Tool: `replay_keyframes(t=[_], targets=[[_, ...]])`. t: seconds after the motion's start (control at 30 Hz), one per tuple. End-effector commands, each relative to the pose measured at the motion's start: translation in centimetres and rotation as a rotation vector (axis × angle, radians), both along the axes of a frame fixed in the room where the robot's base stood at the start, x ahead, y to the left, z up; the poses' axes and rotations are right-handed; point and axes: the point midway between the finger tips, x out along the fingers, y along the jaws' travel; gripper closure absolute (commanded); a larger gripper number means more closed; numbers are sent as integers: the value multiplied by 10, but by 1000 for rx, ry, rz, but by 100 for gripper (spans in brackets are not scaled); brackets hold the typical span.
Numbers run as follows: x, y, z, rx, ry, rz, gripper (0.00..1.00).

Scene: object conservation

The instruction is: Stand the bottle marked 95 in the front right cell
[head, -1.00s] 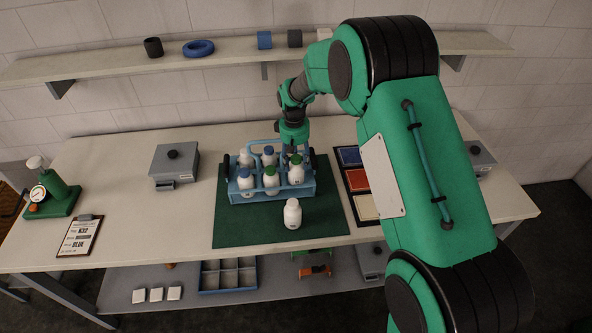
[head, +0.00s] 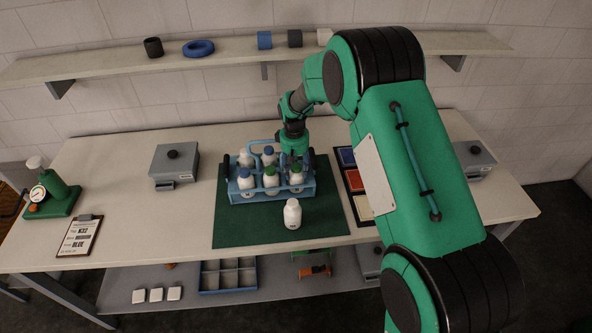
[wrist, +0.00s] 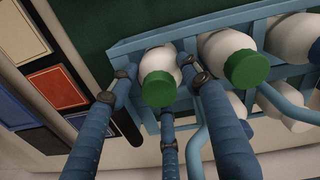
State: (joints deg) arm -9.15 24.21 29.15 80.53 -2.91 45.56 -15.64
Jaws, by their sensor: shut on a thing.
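A blue carrier (head: 283,196) with cells in two rows stands on the green mat and holds several white bottles. A green-capped bottle (head: 296,178) is in the front right cell, low among its neighbours. My gripper (head: 294,150) comes from behind the carrier in the head view. I cannot read the marking on the held bottle. The back right cell is hidden by my gripper, and I cannot tell whether it holds anything.
Another green-capped bottle (wrist: 245,70) stands close beside the held one. The carrier's handle (head: 256,145) rises nearby. A loose white bottle (head: 292,214) stands on the mat (head: 250,232) in front. Coloured panels (head: 352,180) lie to the right. A grey box (head: 174,166) is at the left.

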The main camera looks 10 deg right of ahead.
Motion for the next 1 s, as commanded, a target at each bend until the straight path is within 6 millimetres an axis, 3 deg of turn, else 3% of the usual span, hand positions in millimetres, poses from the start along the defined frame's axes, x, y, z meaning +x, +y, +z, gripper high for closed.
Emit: replay_keyframes(t=[0.1, 0.13, 0.23, 0.67, 1.0], targets=[[0, 0, -3, 0, 0, 0, 94], [0, 0, -3, 0, 0, 0, 50], [0, 0, -3, 0, 0, 0, 33], [0, 0, 1, 0, 0, 0, 33], [0, 2, 37, 0, -3, 0, 33]])
